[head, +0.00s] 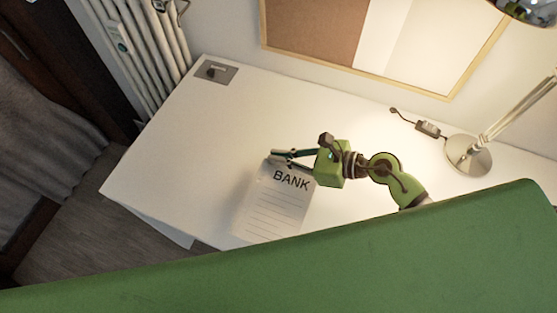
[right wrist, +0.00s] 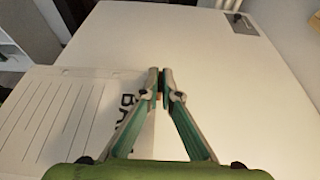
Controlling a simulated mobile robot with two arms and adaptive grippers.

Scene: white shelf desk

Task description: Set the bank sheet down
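The bank sheet (head: 273,207) is a white page with the word BANK and ruled lines. It is over the white desk (head: 225,125), near the front edge, with a soft shadow at its left. My right gripper (head: 274,155) reaches in from the right to the sheet's top end. In the right wrist view the sheet (right wrist: 62,115) lies at the left and its edge runs to the fingertips (right wrist: 160,80), which are close together on it. Whether the sheet's lower end touches the desk cannot be told. My left gripper is not in view.
A desk lamp (head: 469,156) stands at the right, with a small cable switch (head: 428,129) beside it. A grey plate (head: 215,71) is at the desk's far left corner. A framed board (head: 315,32) hangs behind. The left and middle desk top is clear.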

